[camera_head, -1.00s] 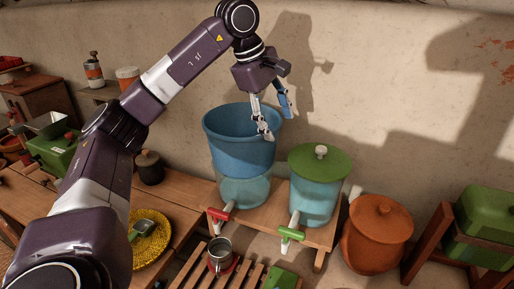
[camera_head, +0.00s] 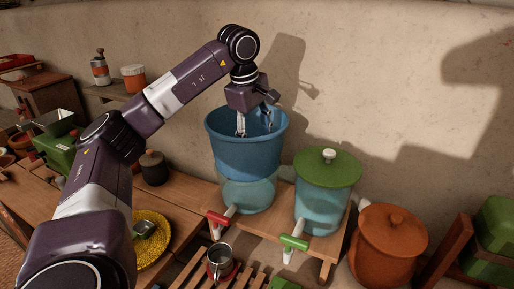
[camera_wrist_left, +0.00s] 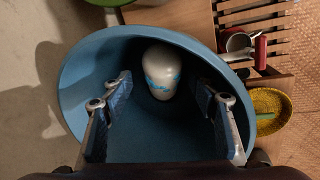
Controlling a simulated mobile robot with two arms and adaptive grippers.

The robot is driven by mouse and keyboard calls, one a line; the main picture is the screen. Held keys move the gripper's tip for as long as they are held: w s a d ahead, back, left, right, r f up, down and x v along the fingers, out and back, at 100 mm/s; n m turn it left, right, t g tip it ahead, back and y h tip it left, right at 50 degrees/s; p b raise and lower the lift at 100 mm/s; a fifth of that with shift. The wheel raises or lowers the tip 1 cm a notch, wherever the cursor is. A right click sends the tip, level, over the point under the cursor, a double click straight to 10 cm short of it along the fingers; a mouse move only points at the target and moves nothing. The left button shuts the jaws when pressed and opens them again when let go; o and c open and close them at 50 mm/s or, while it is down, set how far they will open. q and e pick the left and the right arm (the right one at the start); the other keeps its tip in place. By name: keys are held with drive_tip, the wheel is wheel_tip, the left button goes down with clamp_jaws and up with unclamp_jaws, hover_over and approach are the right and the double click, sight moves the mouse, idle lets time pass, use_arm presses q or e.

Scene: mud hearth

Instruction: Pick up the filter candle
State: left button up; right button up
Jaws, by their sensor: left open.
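The filter candle (camera_wrist_left: 160,72) is a white, rounded cylinder with pale blue marks. It stands inside the blue bucket (camera_head: 247,158) and shows only in the left wrist view; the bucket wall hides it in the head view. The bucket sits on top of a clear container with a red tap. My left gripper (camera_head: 256,128) points down into the bucket's mouth. In the left wrist view its two fingers (camera_wrist_left: 164,122) are spread wide and empty, with the candle beyond them, between their lines. My right gripper is not in view.
A clear container with a green lid (camera_head: 328,167) and green tap stands close right of the bucket. An orange lidded pot (camera_head: 388,245) is further right. A metal cup (camera_head: 220,257) stands in front on a slatted rack. The wall is behind.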

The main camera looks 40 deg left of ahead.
use_arm(q)
drive_tip(key=x, duration=0.3)
drive_tip(key=shift+s+f+p, duration=0.15)
drive_tip(key=shift+s+p, duration=0.1)
drive_tip(key=shift+p, duration=0.05)
drive_tip(key=shift+w+f, duration=0.15)
drive_tip(key=shift+f, duration=0.05)
drive_tip(key=shift+d+r, duration=0.1)
clamp_jaws()
